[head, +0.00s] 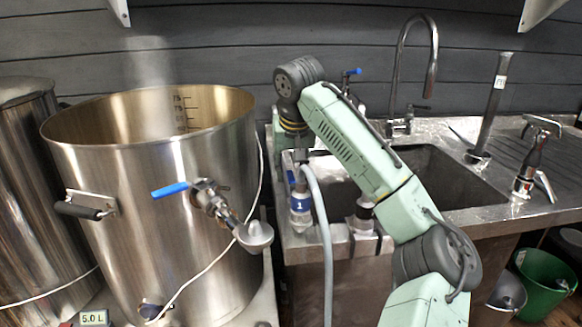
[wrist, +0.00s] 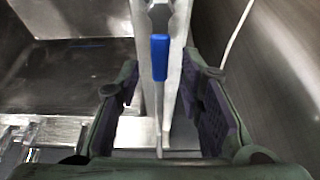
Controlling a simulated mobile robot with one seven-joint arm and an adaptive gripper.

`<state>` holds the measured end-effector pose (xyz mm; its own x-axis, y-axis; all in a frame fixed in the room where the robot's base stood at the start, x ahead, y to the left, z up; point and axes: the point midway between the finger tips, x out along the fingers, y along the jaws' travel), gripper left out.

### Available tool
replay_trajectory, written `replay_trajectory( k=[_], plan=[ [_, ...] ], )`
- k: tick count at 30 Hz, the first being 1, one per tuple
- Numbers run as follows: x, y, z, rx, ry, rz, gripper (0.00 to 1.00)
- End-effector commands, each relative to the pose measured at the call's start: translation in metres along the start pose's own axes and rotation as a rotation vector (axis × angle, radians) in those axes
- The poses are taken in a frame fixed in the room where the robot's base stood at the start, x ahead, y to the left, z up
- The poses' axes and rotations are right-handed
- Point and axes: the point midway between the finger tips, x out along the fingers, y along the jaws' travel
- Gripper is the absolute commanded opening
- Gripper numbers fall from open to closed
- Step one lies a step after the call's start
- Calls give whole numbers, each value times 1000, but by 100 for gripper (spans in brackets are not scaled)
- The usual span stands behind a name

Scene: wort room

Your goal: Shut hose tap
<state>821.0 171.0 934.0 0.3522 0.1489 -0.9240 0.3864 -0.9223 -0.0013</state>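The hose tap (head: 300,204), a metal fitting with a blue band marked 1, stands at the near left corner of the sink with a grey hose beside it. Its small blue lever (head: 291,178) shows just above the band. In the wrist view a blue lever (wrist: 160,58) on a thin metal stem lies between the fingers, apparently this tap's. My gripper (wrist: 163,72) is open, with one finger on each side of the lever and visible gaps to both. In the head view my arm reaches over the sink and mostly hides the gripper.
A large steel kettle (head: 150,190) with its own blue-handled valve (head: 172,190) stands close on the left. The sink (head: 440,165) lies to the right, with a tall faucet (head: 400,75). Another blue handle (head: 352,72) shows behind my arm. The grey hose (head: 322,240) hangs in front.

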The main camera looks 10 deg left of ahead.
Motion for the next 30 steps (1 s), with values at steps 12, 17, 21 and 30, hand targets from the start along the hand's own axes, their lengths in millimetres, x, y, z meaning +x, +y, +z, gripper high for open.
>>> replay_trajectory(
  k=[12,17,21,30],
  plan=[
    [3,0,0,0,0,0,28],
    [3,0,0,0,0,0,18],
    [3,0,0,-1,0,0,8],
    [3,0,0,-1,0,0,0]
  ],
)
